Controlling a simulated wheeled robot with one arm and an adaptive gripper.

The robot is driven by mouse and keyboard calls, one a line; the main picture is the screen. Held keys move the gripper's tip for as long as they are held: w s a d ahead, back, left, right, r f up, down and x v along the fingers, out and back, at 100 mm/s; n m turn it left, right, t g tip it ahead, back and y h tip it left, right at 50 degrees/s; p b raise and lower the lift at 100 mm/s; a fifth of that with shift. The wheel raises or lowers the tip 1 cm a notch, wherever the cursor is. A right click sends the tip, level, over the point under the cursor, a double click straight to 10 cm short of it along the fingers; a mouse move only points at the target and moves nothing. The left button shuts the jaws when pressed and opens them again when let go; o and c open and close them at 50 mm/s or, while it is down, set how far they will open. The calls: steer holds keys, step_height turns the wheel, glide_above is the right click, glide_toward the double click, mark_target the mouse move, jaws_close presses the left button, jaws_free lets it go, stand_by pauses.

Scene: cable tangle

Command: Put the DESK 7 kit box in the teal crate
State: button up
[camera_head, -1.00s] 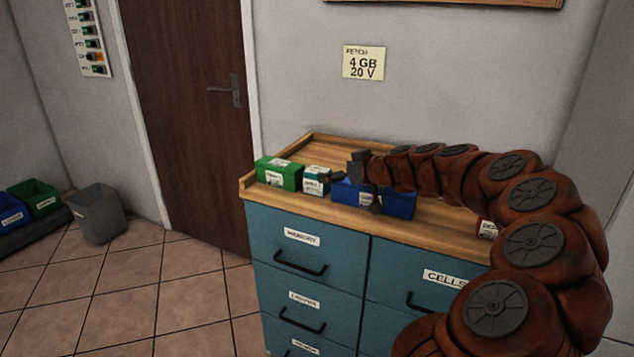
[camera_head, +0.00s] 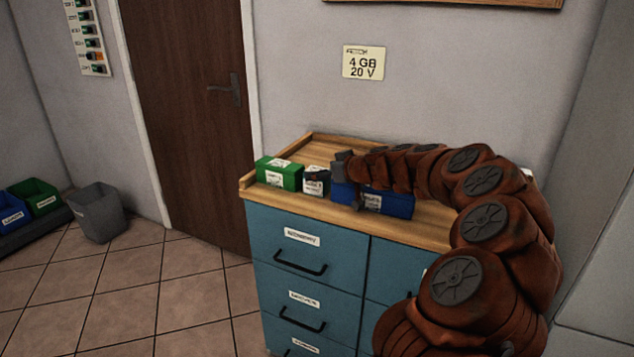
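One finger overlaps the small teal box's upper right, and the other is in front of the blue box's left part. I see no grip on either. I cannot make out a teal crate.
The cabinet (camera_head: 310,250) has teal drawers, and its wooden top (camera_head: 318,147) has a raised rim with bare room behind the boxes. A grey bin (camera_head: 97,214), a green bin (camera_head: 42,198) and a blue bin (camera_head: 12,217) are at the left. Open tiled floor lies between.

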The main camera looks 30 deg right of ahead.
steer(key=c, duration=1.4)
steer(key=shift+r, duration=1.75)
steer(key=s+a, duration=0.3)
steer(key=s, duration=0.1)
steer(key=s+a+r+b, duration=0.1)
steer(key=s+a, duration=0.6)
steer(key=shift+s+a+r, duration=0.25)
steer(key=shift+s+a, duration=0.15)
steer(key=shift+w+a, duration=0.1)
steer(key=w+a+f+m+h, duration=0.1)
steer(key=w+a+h, duration=0.1)
steer(key=w+a, duration=0.4)
steer(key=w+a+f+m+h, duration=0.45)
steer(key=a+f, duration=0.45)
steer(key=a, duration=0.4)
steer(key=shift+y, duration=0.25)
steer(key=r+p, duration=1.8)
steer(key=shift+w+d+r, duration=0.25)
steer(key=shift+d+r, duration=0.05)
steer(key=shift+r, duration=0.1)
steer(key=shift+r, duration=0.1)
